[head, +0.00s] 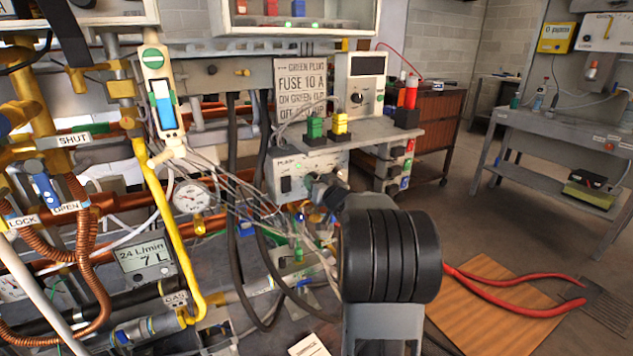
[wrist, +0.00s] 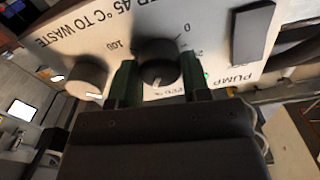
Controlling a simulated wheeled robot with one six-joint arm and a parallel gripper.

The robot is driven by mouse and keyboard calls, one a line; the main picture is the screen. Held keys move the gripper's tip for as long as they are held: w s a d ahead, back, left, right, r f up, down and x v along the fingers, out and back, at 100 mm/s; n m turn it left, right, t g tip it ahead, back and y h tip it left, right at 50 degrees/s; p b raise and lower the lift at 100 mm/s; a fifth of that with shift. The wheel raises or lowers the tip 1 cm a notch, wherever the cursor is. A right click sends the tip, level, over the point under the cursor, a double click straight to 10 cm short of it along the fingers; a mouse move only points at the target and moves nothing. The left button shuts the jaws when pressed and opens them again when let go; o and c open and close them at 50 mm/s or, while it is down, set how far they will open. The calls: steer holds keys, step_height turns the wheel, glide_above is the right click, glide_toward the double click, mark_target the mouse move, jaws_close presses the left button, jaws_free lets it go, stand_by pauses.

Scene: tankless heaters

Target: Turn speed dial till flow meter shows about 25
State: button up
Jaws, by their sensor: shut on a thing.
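The flow meter (head: 146,256) at the lower left of the head view has a grey display that reads "24 L/min", with "7 L" below. The white pump panel (head: 291,183) is near the middle, and my arm partly covers it. In the wrist view, the black speed dial (wrist: 160,55) sits on the panel among scale marks that include 0 and 100. My gripper (wrist: 160,78) is shut on the dial, with one green finger on each side. In the head view my wrist hides the dial.
A second, grey knob (wrist: 87,77) and a dark rocker switch (wrist: 253,31) flank the dial, with a small green light near the PUMP label. Black hoses (head: 233,160) and thin cables hang left of my arm. A shelf with green and yellow plugs (head: 340,124) is above it.

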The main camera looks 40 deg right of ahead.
steer(key=shift+m+p, duration=0.5)
steer(key=shift+p, duration=0.05)
steer(key=o, duration=0.9)
steer(key=s, duration=0.4)
steer(key=s+a+p, duration=0.1)
steer(key=s, duration=0.4)
steer(key=s+p, duration=0.1)
steer(key=s, duration=0.3)
steer(key=shift+s+a, duration=0.35)
steer(key=shift+a, duration=0.05)
